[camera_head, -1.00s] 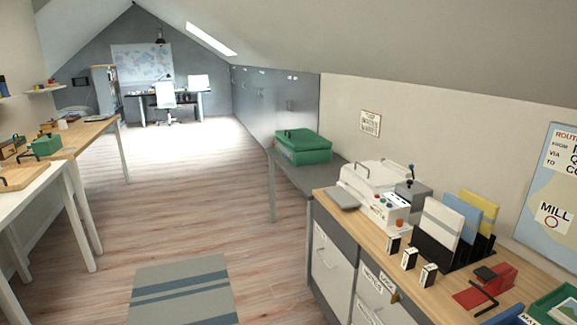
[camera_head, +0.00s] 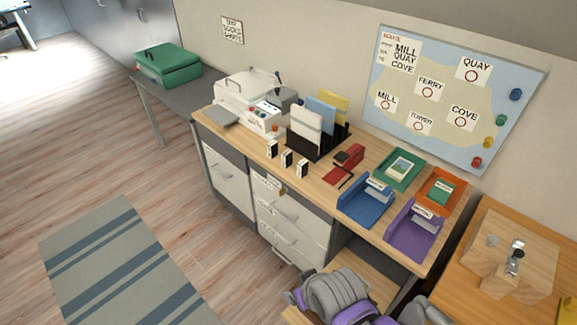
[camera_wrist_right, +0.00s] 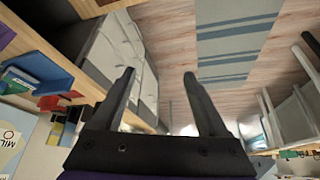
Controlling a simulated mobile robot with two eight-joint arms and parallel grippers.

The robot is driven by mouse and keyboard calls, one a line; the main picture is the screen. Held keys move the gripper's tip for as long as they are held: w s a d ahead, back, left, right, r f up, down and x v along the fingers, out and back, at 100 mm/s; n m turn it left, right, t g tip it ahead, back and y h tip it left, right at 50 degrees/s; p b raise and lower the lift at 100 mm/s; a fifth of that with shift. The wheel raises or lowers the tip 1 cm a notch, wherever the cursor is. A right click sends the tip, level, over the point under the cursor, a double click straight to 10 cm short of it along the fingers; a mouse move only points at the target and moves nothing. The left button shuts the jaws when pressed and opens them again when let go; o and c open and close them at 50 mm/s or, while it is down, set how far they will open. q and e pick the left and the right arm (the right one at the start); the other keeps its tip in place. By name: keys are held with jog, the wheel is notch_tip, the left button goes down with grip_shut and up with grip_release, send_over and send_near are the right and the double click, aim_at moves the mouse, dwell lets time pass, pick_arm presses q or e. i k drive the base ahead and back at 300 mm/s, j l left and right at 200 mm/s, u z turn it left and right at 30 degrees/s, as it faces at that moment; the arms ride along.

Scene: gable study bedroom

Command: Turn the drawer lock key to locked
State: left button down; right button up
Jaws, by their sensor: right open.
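The desk's white drawers (camera_head: 292,215) are shut below the desk top in the head view. A small brass key (camera_head: 282,191) shows at the top drawer's front edge, beside a white label (camera_head: 273,181); its turn angle is too small to tell. In the right wrist view the white drawer fronts (camera_wrist_right: 117,50) lie to the left of and beyond my right gripper (camera_wrist_right: 159,73). This gripper is open, with nothing between its fingers. I cannot make out the key in that view. My left gripper is not in view.
On the desk top (camera_head: 320,180) stand a white machine (camera_head: 245,100), a black file rack (camera_head: 318,148), several small black-and-white blocks, a red tool and coloured trays. A side table (camera_head: 465,270) holds a wooden block. The floor by the striped rug (camera_head: 115,265) is clear.

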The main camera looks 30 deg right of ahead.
aim_at(284, 189)
jog(key=i+j, duration=0.5)
jog(key=j, duration=0.15)
jog(key=i+j+z, duration=0.15)
jog(key=z, duration=0.35)
jog(key=i+j+z, duration=0.1)
jog(key=j+z, duration=0.4)
jog(key=l+z, duration=0.1)
jog(key=z, duration=0.75)
